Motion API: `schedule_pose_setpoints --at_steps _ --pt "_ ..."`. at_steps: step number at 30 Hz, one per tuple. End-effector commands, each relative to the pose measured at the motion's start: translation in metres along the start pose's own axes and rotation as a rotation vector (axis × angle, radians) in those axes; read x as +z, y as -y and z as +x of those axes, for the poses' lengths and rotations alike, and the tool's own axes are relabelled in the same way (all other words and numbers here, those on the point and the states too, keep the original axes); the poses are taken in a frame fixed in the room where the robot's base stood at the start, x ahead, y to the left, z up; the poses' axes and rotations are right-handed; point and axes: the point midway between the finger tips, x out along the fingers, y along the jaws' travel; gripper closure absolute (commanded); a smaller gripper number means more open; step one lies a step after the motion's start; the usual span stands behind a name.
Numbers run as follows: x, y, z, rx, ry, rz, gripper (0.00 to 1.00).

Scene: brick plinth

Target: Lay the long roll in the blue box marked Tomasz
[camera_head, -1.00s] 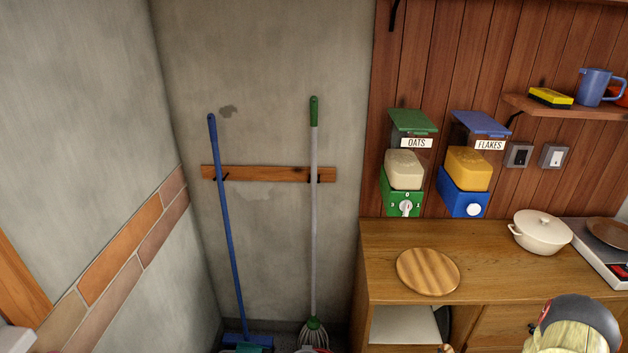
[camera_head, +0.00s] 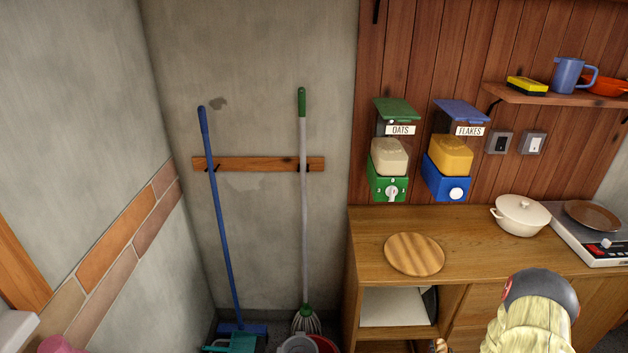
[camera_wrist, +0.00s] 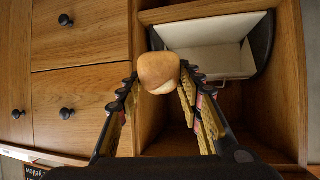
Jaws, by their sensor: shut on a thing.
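In the wrist view my gripper (camera_wrist: 160,84) is shut on a brown, rounded roll (camera_wrist: 160,68) with a paler patch on its lower side. The roll shows nearly end-on, so I cannot tell its length. Behind it lies the open cabinet under the counter. In the head view a small brown bit of the roll (camera_head: 440,345) shows at the bottom edge, left of my arm. The gripper's fingers are out of that view. No blue box marked Tomasz is visible.
A white-lined container (camera_wrist: 208,57) sits in the open cabinet, beside closed drawers (camera_wrist: 82,105). The wooden counter (camera_head: 470,250) bears a round board (camera_head: 414,254), a pot (camera_head: 521,215) and a hob (camera_head: 598,240). A broom (camera_head: 221,220) and mop (camera_head: 303,200) stand left.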

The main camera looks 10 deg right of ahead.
Motion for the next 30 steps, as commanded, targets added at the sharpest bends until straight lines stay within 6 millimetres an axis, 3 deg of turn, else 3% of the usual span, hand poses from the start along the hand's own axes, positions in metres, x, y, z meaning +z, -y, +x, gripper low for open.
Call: schedule_pose_setpoints --at_steps 11,30 --pt "-0.041 0.104 -0.029 -0.053 -0.002 -0.029 0.82" --pt "-0.090 0.320 -0.111 -0.364 -0.003 -0.198 0.82"
